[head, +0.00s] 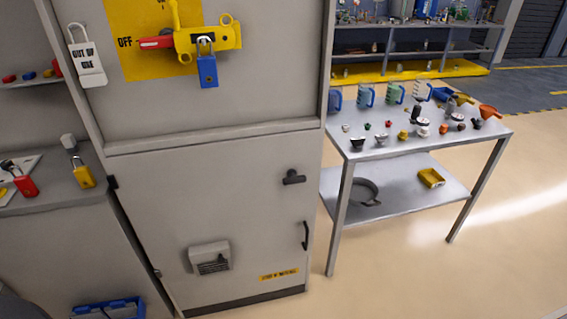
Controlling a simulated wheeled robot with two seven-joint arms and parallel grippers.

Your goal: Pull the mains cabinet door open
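The grey cabinet (130,120) fills the middle of the head view. Its lower door (220,215) looks closed, flush with the frame. The door has a black turn latch (293,177) at upper right, a black pull handle (305,235) on its right edge, and dark hinges on the left. On the upper section, a red switch lever (156,43) points to OFF on a yellow plate (135,70). A yellow lockout piece (222,36) with a blue padlock (207,70) sits over it. Neither of my grippers is in view.
A metal table (400,147) with jugs and small parts stands right of the cabinet. A bench (50,190) with red and yellow padlocks stands left. An "OUT OF USE" tag (88,60) hangs at upper left. Floor (390,270) is clear at front right.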

